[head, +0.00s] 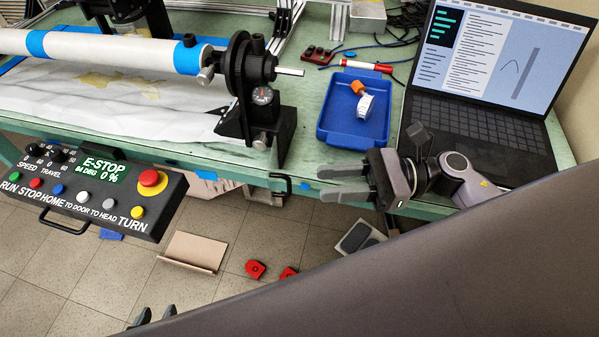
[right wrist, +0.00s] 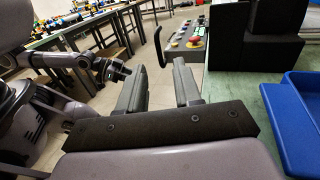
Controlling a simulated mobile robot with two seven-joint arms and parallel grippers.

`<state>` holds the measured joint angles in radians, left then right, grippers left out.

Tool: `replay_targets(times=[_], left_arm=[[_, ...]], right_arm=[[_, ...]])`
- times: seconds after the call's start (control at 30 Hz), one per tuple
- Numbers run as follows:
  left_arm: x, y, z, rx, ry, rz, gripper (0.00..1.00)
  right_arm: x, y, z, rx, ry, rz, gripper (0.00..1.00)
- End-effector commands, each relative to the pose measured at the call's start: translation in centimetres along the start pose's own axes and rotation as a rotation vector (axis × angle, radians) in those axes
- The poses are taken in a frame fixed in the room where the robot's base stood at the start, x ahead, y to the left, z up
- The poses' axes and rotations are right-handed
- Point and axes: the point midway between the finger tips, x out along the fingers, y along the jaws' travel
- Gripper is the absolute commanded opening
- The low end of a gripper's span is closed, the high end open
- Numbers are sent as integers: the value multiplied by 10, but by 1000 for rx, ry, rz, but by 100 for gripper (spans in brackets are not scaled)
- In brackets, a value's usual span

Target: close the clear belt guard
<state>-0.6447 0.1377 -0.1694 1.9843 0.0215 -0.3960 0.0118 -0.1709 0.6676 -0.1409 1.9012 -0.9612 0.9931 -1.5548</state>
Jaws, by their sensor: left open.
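I cannot make out the clear belt guard in either view. In the head view, a white mandrel (head: 120,51) with blue bands lies along the bench at the upper left, held at its right end by a black tailstock (head: 262,100). My right gripper (head: 322,183) is at the bench's front edge, right of the tailstock, with its fingers apart and nothing between them. Its two fingers also show apart in the right wrist view (right wrist: 160,82). My left gripper (head: 153,314) shows only its fingertips at the bottom edge, open, below the control panel.
A control panel (head: 95,190) with a red E-STOP button juts out before the bench. A cardboard piece (head: 192,252) and red parts (head: 255,268) lie on the floor.

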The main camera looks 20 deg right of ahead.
Motion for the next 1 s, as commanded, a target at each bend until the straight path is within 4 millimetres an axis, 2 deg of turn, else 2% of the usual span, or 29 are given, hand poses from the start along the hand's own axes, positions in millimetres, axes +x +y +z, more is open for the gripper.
replay_targets(times=[0.2, 0.33, 0.5, 0.73, 0.83, 1.0], left_arm=[[-7, -1, -6, 7, 0, -3, 43], [-9, -3, -8, 11, 1, -8, 43], [-9, -5, -6, 14, 0, -11, 43], [-8, -5, -3, 15, -4, -11, 43], [-8, -5, -4, 14, -3, -11, 43], [-8, -5, -4, 14, -3, -10, 43]], right_arm=[[35, 0, 4, 2, -4, -1, 34], [51, 0, 2, 3, -3, -1, 34], [60, 0, 1, 3, -1, -2, 34], [60, 0, 0, 3, -1, -2, 34], [60, 0, 0, 4, -1, -2, 1], [60, 0, 0, 4, -1, -2, 0]])
